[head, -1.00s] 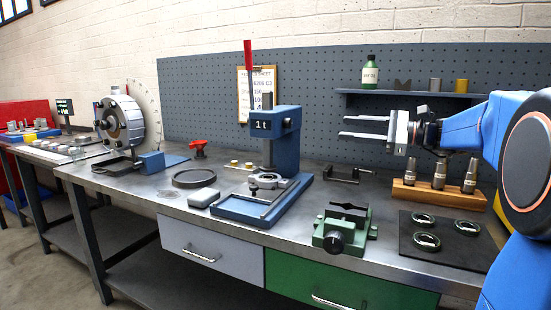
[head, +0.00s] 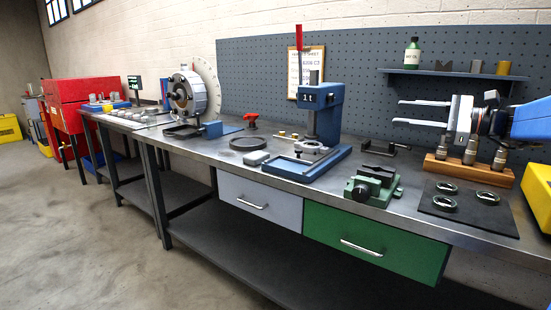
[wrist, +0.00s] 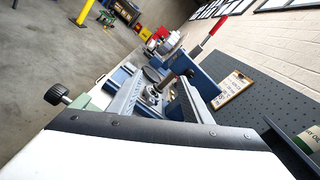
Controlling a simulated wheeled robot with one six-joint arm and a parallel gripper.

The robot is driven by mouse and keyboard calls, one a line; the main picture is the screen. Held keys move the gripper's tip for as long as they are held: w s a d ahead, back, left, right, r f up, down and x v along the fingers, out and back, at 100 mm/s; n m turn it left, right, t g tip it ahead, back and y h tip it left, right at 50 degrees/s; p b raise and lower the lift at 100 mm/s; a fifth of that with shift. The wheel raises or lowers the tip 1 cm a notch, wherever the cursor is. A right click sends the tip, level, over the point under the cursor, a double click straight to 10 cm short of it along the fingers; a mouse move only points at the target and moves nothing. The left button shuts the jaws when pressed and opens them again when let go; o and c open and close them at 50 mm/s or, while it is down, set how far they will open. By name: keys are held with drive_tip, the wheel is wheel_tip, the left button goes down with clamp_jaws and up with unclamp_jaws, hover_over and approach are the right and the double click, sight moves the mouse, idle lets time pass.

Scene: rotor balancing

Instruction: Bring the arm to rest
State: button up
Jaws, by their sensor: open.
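My gripper (head: 422,113) is at the right in the head view, above the bench (head: 210,150) and in front of the pegboard. Its two fingers point left, are apart, and have nothing between them. Part of my blue arm shows behind it at the right edge. In the wrist view the fingers reach toward the blue press (wrist: 200,82), which stands well beyond them.
A wooden block with metal tools (head: 450,169) stands below my gripper. A green vise (head: 373,184), a dark mat with rings (head: 470,205) and a blue press (head: 324,115) are on the bench. A shelf (head: 455,73) with a green bottle (head: 412,53) is behind.

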drive_tip(key=s+a+f+n+g+h, duration=0.3)
drive_tip(key=s+a+f, duration=0.3)
drive_tip(key=s+f, duration=0.25)
drive_tip(key=s+a+f+n+g+h, duration=0.2)
drive_tip(key=s+a+f+n+h, duration=0.15)
drive_tip(key=s+a+f, duration=0.45)
drive_tip(key=s+d+f+n+h, duration=0.4)
drive_tip(key=s+f+n, duration=0.2)
drive_tip(key=s+f, duration=0.2)
drive_tip(key=s+d+f+n+h, duration=0.3)
drive_tip(key=s+f+n, duration=0.3)
drive_tip(key=s+f, duration=0.2)
drive_tip(key=shift+d+f+g+h, duration=0.3)
drive_tip(key=shift+d+f+h, duration=0.1)
drive_tip(key=shift+f, duration=0.35)
drive_tip(key=shift+s, duration=0.1)
drive_tip(key=shift+c, duration=0.4)
